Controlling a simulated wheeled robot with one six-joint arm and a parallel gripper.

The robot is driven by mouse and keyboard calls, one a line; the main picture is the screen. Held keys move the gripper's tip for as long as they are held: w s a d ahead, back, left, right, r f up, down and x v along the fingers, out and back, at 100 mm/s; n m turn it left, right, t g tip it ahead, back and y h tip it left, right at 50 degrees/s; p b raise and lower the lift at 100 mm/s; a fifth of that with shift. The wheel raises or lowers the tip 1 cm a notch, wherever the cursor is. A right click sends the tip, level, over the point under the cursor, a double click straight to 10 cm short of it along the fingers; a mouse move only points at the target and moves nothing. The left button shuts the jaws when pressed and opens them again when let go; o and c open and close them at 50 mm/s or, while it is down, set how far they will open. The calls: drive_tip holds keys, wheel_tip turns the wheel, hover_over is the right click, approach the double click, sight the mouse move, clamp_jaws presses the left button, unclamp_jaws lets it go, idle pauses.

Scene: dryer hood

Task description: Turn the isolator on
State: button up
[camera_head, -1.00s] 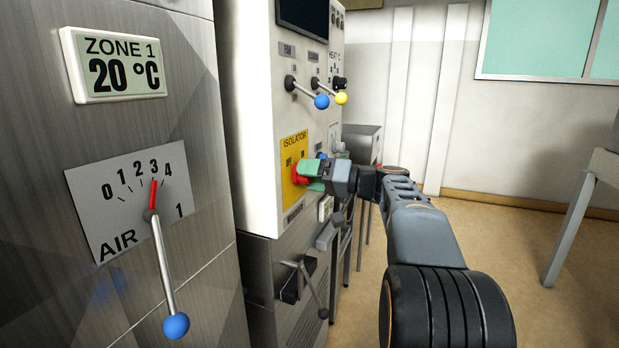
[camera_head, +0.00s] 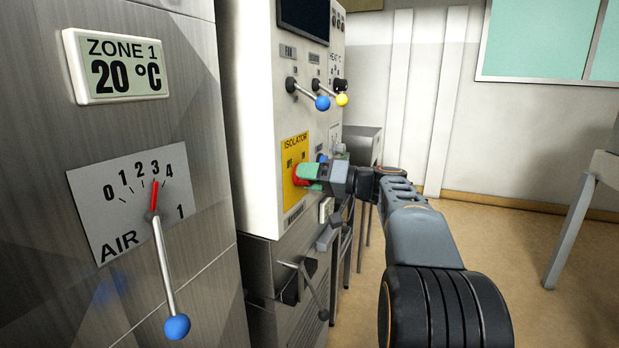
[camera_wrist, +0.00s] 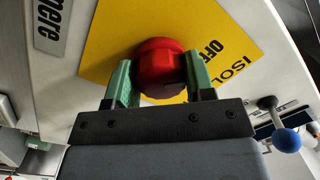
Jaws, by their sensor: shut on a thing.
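The isolator is a red rotary knob (camera_wrist: 160,68) on a yellow plate (camera_head: 294,158) on the front of the white control cabinet. My gripper (camera_head: 311,171) reaches the knob from the right in the head view. In the wrist view, the green fingers of my gripper (camera_wrist: 160,82) stand on both sides of the red knob and are shut on it. "OFF" shows on the yellow plate beside the knob. The knob's pointer position cannot be made out, and the "ON" mark is hidden in the wrist view.
Blue-ball (camera_head: 322,103) and yellow-ball (camera_head: 342,99) levers stick out above the isolator. A blue ball (camera_wrist: 286,140) is close to my gripper at right in the wrist view. An air lever (camera_head: 165,270) stands at left. Floor at right is open.

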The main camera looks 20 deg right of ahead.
drive_tip(key=shift+m, duration=0.3)
drive_tip(key=m+p, duration=0.2)
drive_tip(key=m, duration=0.2)
drive_tip(key=shift+r+t, duration=0.15)
drive_tip(key=shift+t, duration=0.15)
drive_tip(key=m+p, duration=0.2)
drive_tip(key=m, duration=0.2)
drive_tip(key=shift+a+m+p, duration=0.1)
drive_tip(key=shift+m+p, duration=0.25)
drive_tip(key=shift+m, duration=0.05)
drive_tip(key=m+p, duration=0.4)
drive_tip(key=m, duration=0.1)
drive_tip(key=shift+r+m+t, duration=0.15)
drive_tip(key=shift+m+t, duration=0.15)
drive_tip(key=shift+t, duration=0.1)
drive_tip(key=shift+m+p, duration=1.65)
drive_tip(key=shift+m, duration=0.25)
drive_tip(key=shift+f+h, duration=0.2)
drive_tip(key=shift+h, duration=0.1)
drive_tip(key=o, duration=0.9)
drive_tip(key=shift+s, duration=0.15)
